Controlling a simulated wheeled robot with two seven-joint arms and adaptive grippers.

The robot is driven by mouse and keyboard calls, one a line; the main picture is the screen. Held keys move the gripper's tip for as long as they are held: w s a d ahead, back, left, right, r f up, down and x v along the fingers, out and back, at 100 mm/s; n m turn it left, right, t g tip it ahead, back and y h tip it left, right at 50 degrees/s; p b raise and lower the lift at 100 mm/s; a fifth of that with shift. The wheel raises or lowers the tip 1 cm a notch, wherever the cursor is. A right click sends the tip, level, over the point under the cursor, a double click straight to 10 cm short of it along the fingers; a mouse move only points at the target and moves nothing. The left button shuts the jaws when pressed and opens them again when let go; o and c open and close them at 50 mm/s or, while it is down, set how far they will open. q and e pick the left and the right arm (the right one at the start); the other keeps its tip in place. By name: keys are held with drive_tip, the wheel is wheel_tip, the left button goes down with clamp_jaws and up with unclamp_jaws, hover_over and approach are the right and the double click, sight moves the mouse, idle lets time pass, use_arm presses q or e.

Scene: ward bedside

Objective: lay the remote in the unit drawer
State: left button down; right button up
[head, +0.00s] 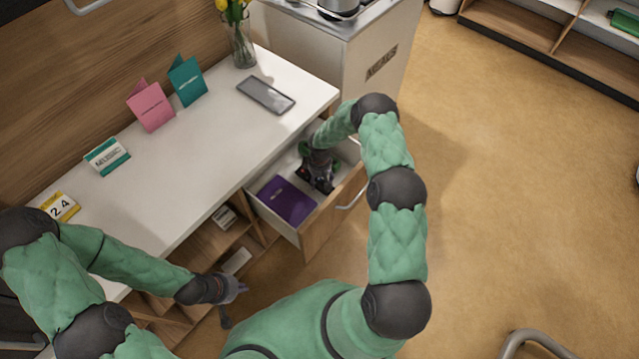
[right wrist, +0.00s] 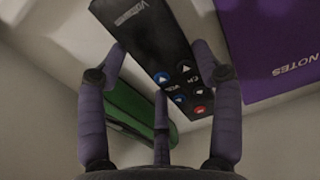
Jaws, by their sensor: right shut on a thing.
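The unit drawer (head: 317,219) is pulled out from under the white top, and my right gripper (head: 318,180) reaches down inside it. In the right wrist view the black remote (right wrist: 145,42), with blue and red buttons, lies between the fingertips of my right gripper (right wrist: 160,60), which is shut on it. Whether the remote touches the drawer floor cannot be told. In the head view the arm and gripper mostly hide the remote. My left gripper (head: 233,297) is empty, with fingers spread, beside the unit's open shelves.
A purple notebook (head: 287,200) lies in the drawer beside my right gripper, and a green object (right wrist: 128,108) lies by the wall. The white top (head: 190,175) carries a phone (head: 266,95), cards (head: 150,106) and a flower vase (head: 243,45). A metal-topped cabinet (head: 375,60) stands behind.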

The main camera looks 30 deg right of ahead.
sight(320, 181)
drive_tip(key=shift+f+b, duration=0.35)
drive_tip(key=shift+f, duration=0.9)
drive_tip(key=shift+f, duration=0.15)
drive_tip(key=o, duration=1.2)
drive_tip(key=shift+r, duration=0.35)
wheel_tip(320, 181, up, 12)
drive_tip(key=p, duration=0.5)
drive_tip(key=shift+f, duration=0.2)
